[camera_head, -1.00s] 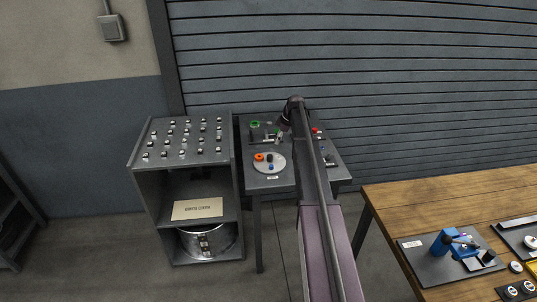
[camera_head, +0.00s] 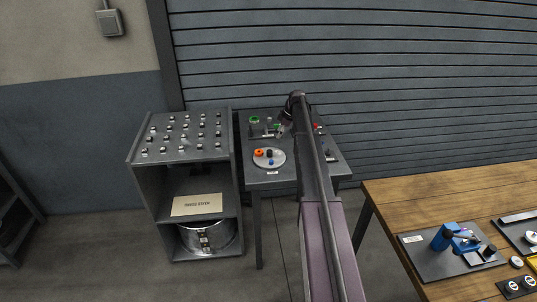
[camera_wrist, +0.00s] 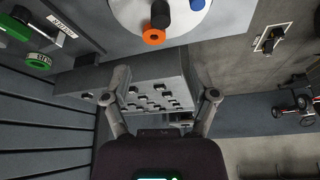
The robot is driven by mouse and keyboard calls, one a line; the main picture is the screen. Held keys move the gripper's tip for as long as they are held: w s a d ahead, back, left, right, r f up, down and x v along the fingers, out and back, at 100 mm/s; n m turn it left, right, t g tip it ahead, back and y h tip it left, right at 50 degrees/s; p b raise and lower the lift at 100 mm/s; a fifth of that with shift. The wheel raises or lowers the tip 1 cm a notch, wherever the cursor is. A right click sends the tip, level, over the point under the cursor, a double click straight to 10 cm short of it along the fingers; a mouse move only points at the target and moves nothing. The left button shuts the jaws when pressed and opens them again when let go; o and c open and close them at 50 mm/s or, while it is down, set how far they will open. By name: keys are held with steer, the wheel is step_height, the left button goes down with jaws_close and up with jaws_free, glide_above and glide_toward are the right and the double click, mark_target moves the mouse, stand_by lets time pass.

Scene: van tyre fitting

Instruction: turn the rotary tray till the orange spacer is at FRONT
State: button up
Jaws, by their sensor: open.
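The rotary tray (camera_head: 281,160) is a pale round disc on the grey table, near its front left. The orange spacer (camera_head: 259,152) sits on the tray's left side, beside a black piece (camera_head: 269,153) and a blue piece (camera_head: 271,162). A small white label (camera_head: 272,173), too small to read, lies at the table's near edge. In the wrist view the tray (camera_wrist: 125,12) is at the top, cut off, with the orange spacer (camera_wrist: 154,37) at its rim. My gripper (camera_wrist: 163,88) is open and empty, apart from the tray. My arm mostly hides it in the head view.
Green parts (camera_head: 254,119) and a red part (camera_head: 316,127) stand farther back on the table. A grey shelf unit (camera_head: 186,150) with several small knobs on top stands close at left. A wooden workbench (camera_head: 450,205) is at right. A shutter wall (camera_head: 360,80) closes the back.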

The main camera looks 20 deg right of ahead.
mark_target(269, 151)
steer(key=shift+b+x, duration=5.4)
steer(key=shift+x, duration=0.75)
jaws_close()
